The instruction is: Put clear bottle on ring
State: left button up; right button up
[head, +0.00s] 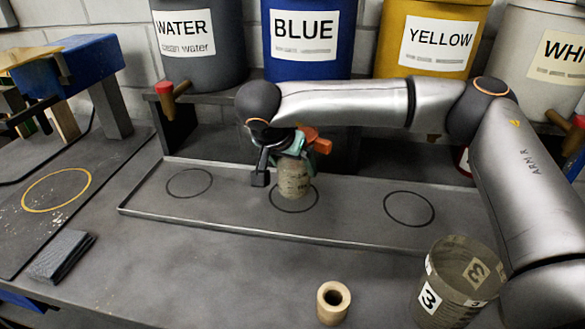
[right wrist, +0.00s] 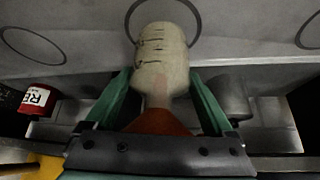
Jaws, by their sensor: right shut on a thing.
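The clear bottle (head: 293,180), a pale translucent cylinder with dark marks, is upright over the middle black ring (head: 275,203) of the shallow grey tray (head: 240,225). My right gripper (head: 290,152) is shut on the bottle's upper part, near an orange-red top (head: 318,142). In the right wrist view, the green fingers of my right gripper (right wrist: 158,92) stand on both sides of the bottle's neck (right wrist: 160,88). The bottle body (right wrist: 160,50) covers part of the ring (right wrist: 130,22). I cannot tell whether its base touches the tray. My left gripper is not in view.
Empty rings lie left (head: 189,183) and right (head: 409,209) in the tray. WATER (head: 195,65), BLUE (head: 305,65) and YELLOW (head: 430,60) drums stand behind. In front are a beige tube (head: 333,302) and a cup marked 3 (head: 455,285). A dark folded cloth (head: 60,256) lies left.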

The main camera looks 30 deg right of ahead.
jog(key=shift+f, duration=0.75)
jog(key=shift+f, duration=0.15)
jog(key=o, duration=1.1)
jog(key=shift+a+r, duration=0.1)
jog(key=shift+r, duration=0.2)
jog(key=v, duration=1.1)
jog(key=shift+s+r, duration=0.2)
jog(key=shift+r, duration=0.1)
jog(key=shift+a, duration=0.15)
